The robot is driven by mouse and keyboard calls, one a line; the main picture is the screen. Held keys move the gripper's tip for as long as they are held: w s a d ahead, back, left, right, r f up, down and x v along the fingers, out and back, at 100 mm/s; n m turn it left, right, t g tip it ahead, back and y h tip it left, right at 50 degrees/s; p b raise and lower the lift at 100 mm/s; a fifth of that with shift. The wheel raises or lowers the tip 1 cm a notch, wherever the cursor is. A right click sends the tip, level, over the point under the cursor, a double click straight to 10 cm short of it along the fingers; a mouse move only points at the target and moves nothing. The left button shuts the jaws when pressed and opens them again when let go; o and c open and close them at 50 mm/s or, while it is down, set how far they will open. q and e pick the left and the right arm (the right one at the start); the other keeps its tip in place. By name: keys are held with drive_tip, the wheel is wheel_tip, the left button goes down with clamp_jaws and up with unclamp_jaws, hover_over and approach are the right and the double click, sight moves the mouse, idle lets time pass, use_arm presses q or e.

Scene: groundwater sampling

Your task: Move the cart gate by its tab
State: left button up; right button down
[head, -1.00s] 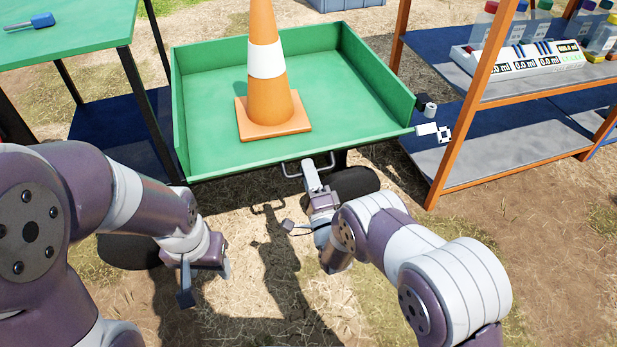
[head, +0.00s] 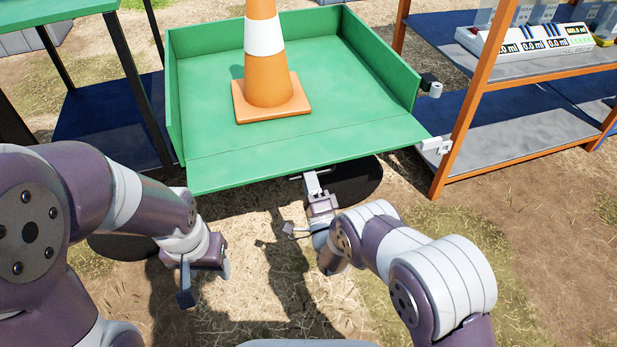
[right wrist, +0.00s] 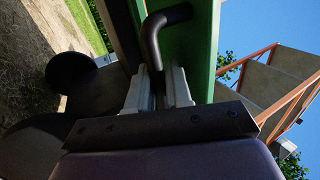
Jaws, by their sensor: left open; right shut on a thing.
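The green cart (head: 270,95) stands ahead with its front gate (head: 310,157) lying nearly level with the bed, beyond a thin seam. A bent rod tab (right wrist: 165,22) on the gate shows dark in the right wrist view; in the head view it is mostly hidden under the gate's front edge. My right gripper (head: 312,183) is at that edge, and in the right wrist view its fingers (right wrist: 160,90) are shut on the tab. My left gripper (head: 205,282) is open and empty, low at the left, apart from the cart.
An orange traffic cone (head: 265,85) stands on the cart bed. A shelf rack (head: 470,110) with a measuring device (head: 530,40) is close at the right. A green-topped table (head: 60,30) is at the left. Straw-covered ground (head: 260,240) lies clear in front.

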drive_tip(key=shift+f+t, duration=0.1)
drive_tip(key=shift+t, duration=0.2)
drive_tip(key=c, duration=1.2)
unclamp_jaws()
drive_tip(key=shift+c, duration=0.2)
drive_tip(key=p+v, duration=0.4)
drive_tip(key=v, duration=0.8)
drive_tip(key=shift+s+f, duration=0.2)
drive_tip(key=shift+s, duration=0.05)
drive_tip(key=shift+p, duration=0.3)
